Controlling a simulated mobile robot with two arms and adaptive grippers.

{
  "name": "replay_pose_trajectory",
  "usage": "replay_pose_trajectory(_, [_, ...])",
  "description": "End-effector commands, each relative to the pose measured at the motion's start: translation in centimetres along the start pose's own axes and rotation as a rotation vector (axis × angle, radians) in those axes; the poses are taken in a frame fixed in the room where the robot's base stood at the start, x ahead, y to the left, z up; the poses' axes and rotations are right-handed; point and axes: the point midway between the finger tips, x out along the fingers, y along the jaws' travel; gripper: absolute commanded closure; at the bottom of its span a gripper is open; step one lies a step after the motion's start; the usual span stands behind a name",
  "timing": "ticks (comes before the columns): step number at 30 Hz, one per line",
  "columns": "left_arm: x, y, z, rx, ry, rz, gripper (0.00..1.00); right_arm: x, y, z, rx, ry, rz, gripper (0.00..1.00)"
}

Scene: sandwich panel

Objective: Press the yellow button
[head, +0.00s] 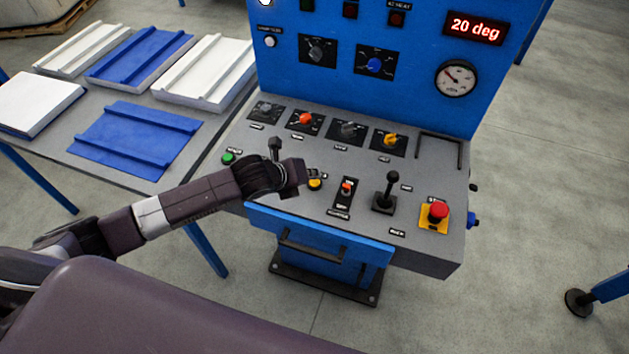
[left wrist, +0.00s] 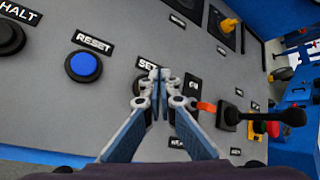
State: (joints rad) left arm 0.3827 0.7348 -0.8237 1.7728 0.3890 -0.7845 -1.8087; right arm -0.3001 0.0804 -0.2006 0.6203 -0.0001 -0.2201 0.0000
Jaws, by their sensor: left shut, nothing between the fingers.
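The yellow button (head: 314,185) shows on the sloped grey console in the head view, just below my left gripper's tips and partly covered by them. My left gripper (head: 316,174) is shut and empty, reaching in from the left over the console. In the left wrist view its closed fingertips (left wrist: 158,74) are beside the SET label (left wrist: 146,63). The fingers hide the panel there, and I cannot see the yellow button in that view. I cannot tell whether the tips touch the button. My right gripper is not in view.
A red toggle switch (head: 346,189), a black joystick (head: 388,190) and a red emergency stop (head: 438,212) stand right of the gripper. A blue RESET button (left wrist: 83,66) and a black button (left wrist: 8,38) lie left in the wrist view. A yellow knob (head: 390,139) sits farther back.

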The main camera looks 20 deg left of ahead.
Motion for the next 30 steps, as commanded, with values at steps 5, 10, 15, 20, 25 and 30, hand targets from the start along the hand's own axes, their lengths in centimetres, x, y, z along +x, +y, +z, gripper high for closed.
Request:
replay_pose_trajectory(5, [0.11,0.1,-0.08,0.0,0.0,0.0,1.0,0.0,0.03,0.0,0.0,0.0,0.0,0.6])
replay_pose_trajectory(10, [0.49,0.36,-0.36,0.001,0.0,0.0,1.0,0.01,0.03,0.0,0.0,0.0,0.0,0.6])
replay_pose_trajectory(15, [0.57,0.41,-0.41,0.0,0.0,0.0,1.0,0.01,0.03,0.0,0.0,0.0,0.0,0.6])
replay_pose_trajectory(20, [0.57,0.42,-0.42,0.0,0.0,0.0,1.0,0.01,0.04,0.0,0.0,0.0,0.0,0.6])
replay_pose_trajectory(25, [0.65,0.47,-0.48,0.0,0.0,0.0,1.0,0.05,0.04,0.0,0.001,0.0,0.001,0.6])
replay_pose_trajectory(30, [0.79,0.58,-0.58,0.0,0.0,0.0,1.0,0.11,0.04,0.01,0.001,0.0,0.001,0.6])
